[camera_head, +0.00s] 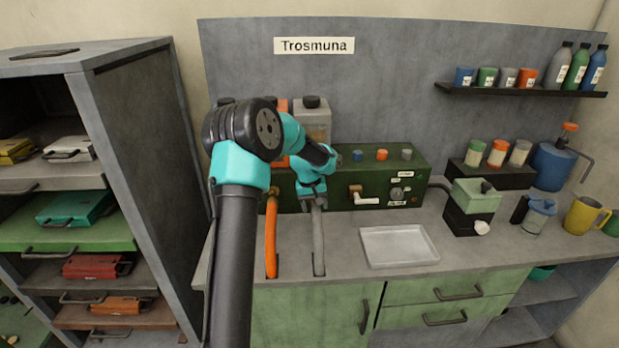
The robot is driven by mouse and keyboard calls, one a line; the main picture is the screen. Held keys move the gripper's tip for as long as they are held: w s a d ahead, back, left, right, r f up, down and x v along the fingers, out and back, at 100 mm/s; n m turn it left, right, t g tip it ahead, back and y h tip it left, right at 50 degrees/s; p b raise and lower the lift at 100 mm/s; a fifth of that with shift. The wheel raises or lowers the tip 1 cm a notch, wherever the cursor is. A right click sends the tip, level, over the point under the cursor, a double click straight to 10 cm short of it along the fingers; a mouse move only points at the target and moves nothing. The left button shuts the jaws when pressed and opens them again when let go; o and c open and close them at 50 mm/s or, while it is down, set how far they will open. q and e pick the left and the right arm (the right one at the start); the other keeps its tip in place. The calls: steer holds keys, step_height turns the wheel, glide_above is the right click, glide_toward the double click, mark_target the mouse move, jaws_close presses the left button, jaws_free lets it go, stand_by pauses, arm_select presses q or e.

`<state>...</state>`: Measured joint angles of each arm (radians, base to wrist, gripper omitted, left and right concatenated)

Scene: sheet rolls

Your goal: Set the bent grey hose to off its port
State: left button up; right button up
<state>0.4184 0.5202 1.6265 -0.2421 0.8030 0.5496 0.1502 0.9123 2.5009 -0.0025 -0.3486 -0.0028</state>
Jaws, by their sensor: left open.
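The grey hose (318,243) rises from a slot in the counter and bends toward the green machine (345,170). Its upper end is at my left gripper (313,204), which is open with its fingers about the hose end. My gripper and wrist hide the port, so I cannot tell whether the hose is seated on it. My right gripper is not in view.
A white tray (398,246) lies on the counter right of the hoses. A tap (367,200) sticks out of the machine's front. A green and black grinder-like device (471,207) stands further right. A tall shelf rack (140,130) stands at left.

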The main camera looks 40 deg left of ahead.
arm_select(q)
step_height(320, 180, up, 16)
steer(key=s+a, duration=0.1)
steer(key=shift+s+a+f, duration=0.2)
steer(key=shift+s+a, duration=0.1)
steer(key=shift+s, duration=0.1)
steer(key=shift+f, duration=0.1)
